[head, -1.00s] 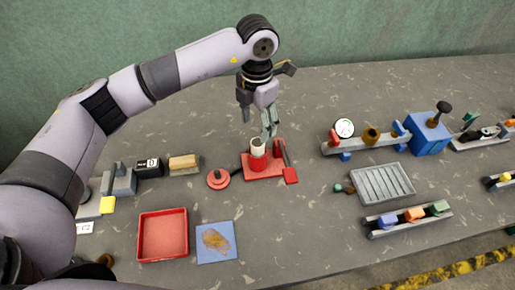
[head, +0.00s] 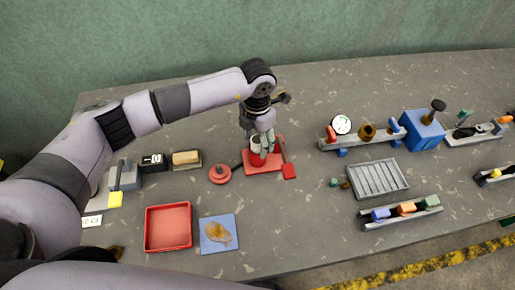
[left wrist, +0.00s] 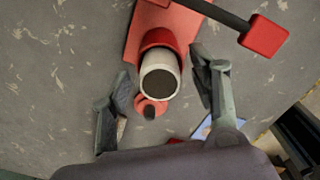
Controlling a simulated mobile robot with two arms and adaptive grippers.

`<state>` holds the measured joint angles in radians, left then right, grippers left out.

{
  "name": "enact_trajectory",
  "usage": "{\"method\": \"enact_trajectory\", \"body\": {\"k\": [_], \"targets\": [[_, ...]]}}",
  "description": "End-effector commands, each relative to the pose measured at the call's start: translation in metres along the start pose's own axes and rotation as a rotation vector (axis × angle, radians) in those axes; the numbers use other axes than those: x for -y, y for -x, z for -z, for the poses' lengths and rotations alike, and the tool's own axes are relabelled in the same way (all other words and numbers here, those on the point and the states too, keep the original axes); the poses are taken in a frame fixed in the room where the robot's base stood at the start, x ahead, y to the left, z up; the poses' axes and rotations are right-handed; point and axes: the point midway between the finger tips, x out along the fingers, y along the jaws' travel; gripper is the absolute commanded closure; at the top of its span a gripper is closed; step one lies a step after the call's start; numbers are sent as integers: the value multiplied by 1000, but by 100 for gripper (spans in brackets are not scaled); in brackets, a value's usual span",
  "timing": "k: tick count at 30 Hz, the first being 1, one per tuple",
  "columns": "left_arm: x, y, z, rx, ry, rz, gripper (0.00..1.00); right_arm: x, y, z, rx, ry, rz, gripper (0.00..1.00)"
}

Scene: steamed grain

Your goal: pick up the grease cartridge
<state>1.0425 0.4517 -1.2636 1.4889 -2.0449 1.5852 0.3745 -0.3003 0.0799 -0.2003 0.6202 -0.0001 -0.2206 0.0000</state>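The grease cartridge (head: 254,149) looks like a pale, open-topped cylinder with a dark inside. It stands upright in a round red socket on a red base (head: 262,169). The left wrist view shows the cartridge (left wrist: 160,62) from above, between the spread fingers. My left gripper (head: 264,146) is just over it, pointing down and partly covering it. In the left wrist view my left gripper (left wrist: 161,64) is open, with a gap visible on both sides of the cartridge. My right gripper is not in view.
A red lever (head: 287,160) stands close right of the socket, and a round red piece (head: 221,175) lies left. A red tray (head: 168,229) and a blue mat (head: 219,235) lie in front. A grey ribbed tray (head: 377,180) is to the right.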

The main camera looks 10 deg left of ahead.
Motion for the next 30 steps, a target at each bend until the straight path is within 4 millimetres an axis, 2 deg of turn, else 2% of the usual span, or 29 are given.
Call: {"method": "enact_trajectory", "body": {"k": [2, 23, 30], "targets": [[0, 0, 0, 0, 0, 0, 52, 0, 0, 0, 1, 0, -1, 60], [0, 1, 0, 0, 0, 0, 99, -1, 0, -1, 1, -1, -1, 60], [0, 1, 0, 0, 0, 0, 100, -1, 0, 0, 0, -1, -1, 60]]}}
